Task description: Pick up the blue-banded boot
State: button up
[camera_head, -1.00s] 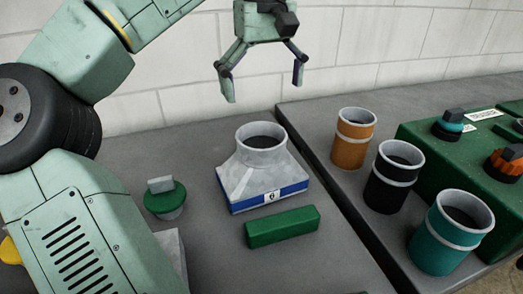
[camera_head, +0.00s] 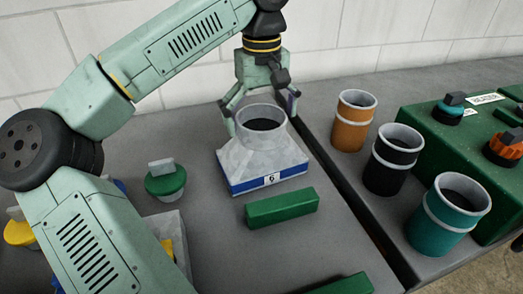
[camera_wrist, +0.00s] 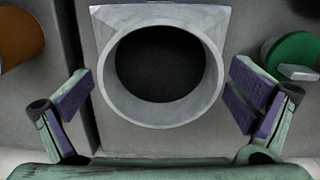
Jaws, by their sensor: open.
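The blue-banded boot (camera_head: 262,165) stands upright on the grey table in the head view. It is a grey metal duct piece with a round collar on top and a blue band with a small label around its square base. My gripper (camera_head: 260,108) is open at the boot's collar, on its far side. In the wrist view the round collar (camera_wrist: 214,75) lies between and just ahead of the two spread fingers of my gripper (camera_wrist: 165,97), with a gap on each side. The far finger is partly hidden behind the collar in the head view.
A green bar (camera_head: 282,208) lies in front of the boot. Orange (camera_head: 353,120), black (camera_head: 392,160) and teal (camera_head: 447,215) cylinders stand right, past a gap between tables. A green control box (camera_head: 480,135) is farther right.

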jog(key=c, duration=1.9)
